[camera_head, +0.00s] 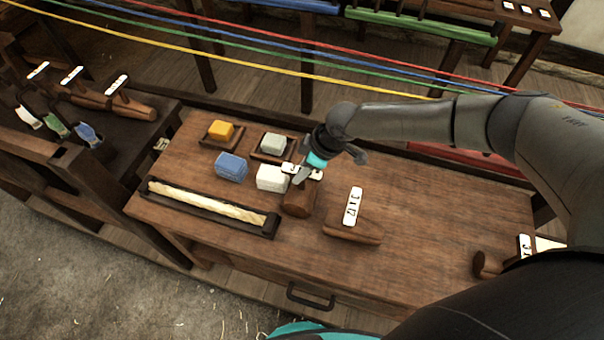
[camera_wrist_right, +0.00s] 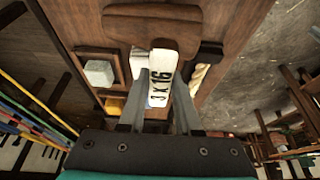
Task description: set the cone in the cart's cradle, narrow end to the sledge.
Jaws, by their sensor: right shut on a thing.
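My right gripper (camera_head: 307,172) is shut on the white tag, marked 3 x 16, of a brown wooden cone (camera_head: 298,201) over the bench. In the right wrist view the tag (camera_wrist_right: 158,85) sits between the fingers (camera_wrist_right: 158,105), and the cone (camera_wrist_right: 150,25) lies crosswise beyond them. I cannot tell whether the cone touches the bench or which end is narrow. A second cone (camera_head: 352,232), with a 3 x 12 tag, lies on the bench to the right. I cannot pick out the cart's cradle or the sledge with certainty. My left gripper is not in view.
The bench (camera_head: 430,230) holds yellow (camera_head: 220,130), grey (camera_head: 272,142), blue (camera_head: 231,167) and white (camera_head: 271,178) blocks. A dark tray (camera_head: 272,225) holds pale fibre. Coloured strands (camera_head: 270,60) cross behind. A dark rack with tagged wooden pieces (camera_head: 115,100) stands left. The right bench is mostly clear.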

